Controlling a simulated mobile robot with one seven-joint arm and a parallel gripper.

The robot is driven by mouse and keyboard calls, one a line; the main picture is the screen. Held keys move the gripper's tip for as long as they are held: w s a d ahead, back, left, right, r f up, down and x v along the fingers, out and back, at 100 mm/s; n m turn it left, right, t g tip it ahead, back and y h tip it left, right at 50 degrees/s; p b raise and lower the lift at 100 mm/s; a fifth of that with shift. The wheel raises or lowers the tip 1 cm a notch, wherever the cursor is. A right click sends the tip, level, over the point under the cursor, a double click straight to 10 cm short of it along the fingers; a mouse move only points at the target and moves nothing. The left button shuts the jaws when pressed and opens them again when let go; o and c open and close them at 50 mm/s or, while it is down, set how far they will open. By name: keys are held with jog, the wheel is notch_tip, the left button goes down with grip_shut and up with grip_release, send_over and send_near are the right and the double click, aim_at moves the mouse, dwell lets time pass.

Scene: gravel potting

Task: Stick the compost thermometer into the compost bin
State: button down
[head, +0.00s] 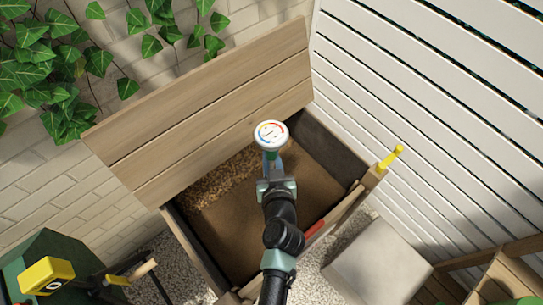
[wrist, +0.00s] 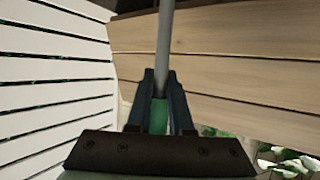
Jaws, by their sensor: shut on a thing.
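The compost thermometer (head: 271,134) has a round white dial with coloured marks, which faces up in the head view. My gripper (head: 271,166) is shut on it just below the dial, over the compost bin (head: 325,142). In the wrist view my gripper (wrist: 160,90) closes on a green grip (wrist: 158,117), and a grey stem (wrist: 164,45) runs up from it. The bin is a wooden box with its lid (head: 215,110) open, holding brown compost (head: 308,185) and lighter chips. The stem's tip is hidden in the head view and out of the wrist view.
A yellow-handled tool (head: 391,158) stands at the bin's right corner. A red item (head: 315,229) shows by the front edge. A grey block (head: 376,262) stands at the right. A green container (head: 50,250) and a yellow item (head: 46,276) are lower left. White slats flank the right.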

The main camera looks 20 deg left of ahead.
jog(key=shift+f+b, duration=5.1)
jog(key=shift+f, duration=1.3)
jog(key=shift+r, duration=0.15)
jog(key=shift+w, duration=0.1)
jog(key=shift+w+a+f+b, duration=0.3)
jog(key=shift+w, duration=0.25)
jog(key=shift+f+b, duration=0.2)
jog(key=shift+b, duration=0.2)
jog(key=shift+f+b, duration=2.55)
jog(key=shift+b, duration=0.25)
jog(key=shift+f+b, duration=1.9)
jog(key=shift+b, duration=0.25)
jog(key=shift+f, duration=0.15)
